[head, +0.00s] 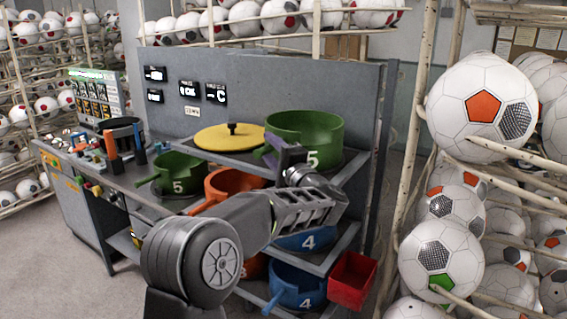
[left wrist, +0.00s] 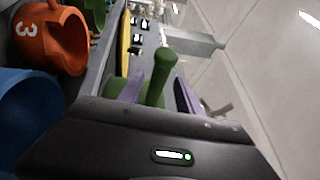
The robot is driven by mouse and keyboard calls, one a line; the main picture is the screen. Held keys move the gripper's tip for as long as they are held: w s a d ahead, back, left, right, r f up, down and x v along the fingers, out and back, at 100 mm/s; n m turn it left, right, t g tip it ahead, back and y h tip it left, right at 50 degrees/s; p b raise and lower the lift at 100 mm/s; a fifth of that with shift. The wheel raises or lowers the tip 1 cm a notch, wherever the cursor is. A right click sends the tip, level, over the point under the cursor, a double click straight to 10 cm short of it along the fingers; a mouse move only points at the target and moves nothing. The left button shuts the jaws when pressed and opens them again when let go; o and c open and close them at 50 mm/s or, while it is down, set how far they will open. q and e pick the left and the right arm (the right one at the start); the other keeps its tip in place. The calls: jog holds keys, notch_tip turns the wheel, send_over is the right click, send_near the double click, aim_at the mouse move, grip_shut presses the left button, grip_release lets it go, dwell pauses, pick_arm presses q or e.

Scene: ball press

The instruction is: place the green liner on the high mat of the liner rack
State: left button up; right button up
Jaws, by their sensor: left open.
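A green liner marked 5 (head: 318,130) stands upright on the top shelf of the liner rack, at its right end. A dark mat shows partly under it; the arm and the liner hide the rest. My left gripper (head: 276,154) is at the liner's near left side, with its purple fingers apart. In the left wrist view the green handle (left wrist: 158,72) stands between the open fingers (left wrist: 155,90), and I cannot tell if they touch it. A second green liner marked 5 (head: 180,176) stands on the bench to the left. My right gripper is not in view.
A yellow lid (head: 225,138) lies left of the high liner. Orange liners (head: 232,182) and blue liners (head: 297,287) stand on lower levels, beside a red bin (head: 352,281). Ball racks with soccer balls (head: 480,105) stand close on the right. A grey panel (head: 300,85) rises behind.

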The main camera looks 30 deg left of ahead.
pick_arm(q)
jog(key=b+v, duration=0.5)
jog(key=v, duration=0.6)
jog(key=shift+s+d+b, duration=0.2)
jog(key=shift+d+b, duration=0.05)
jog(key=shift+b, duration=0.15)
jog(key=shift+a, duration=0.1)
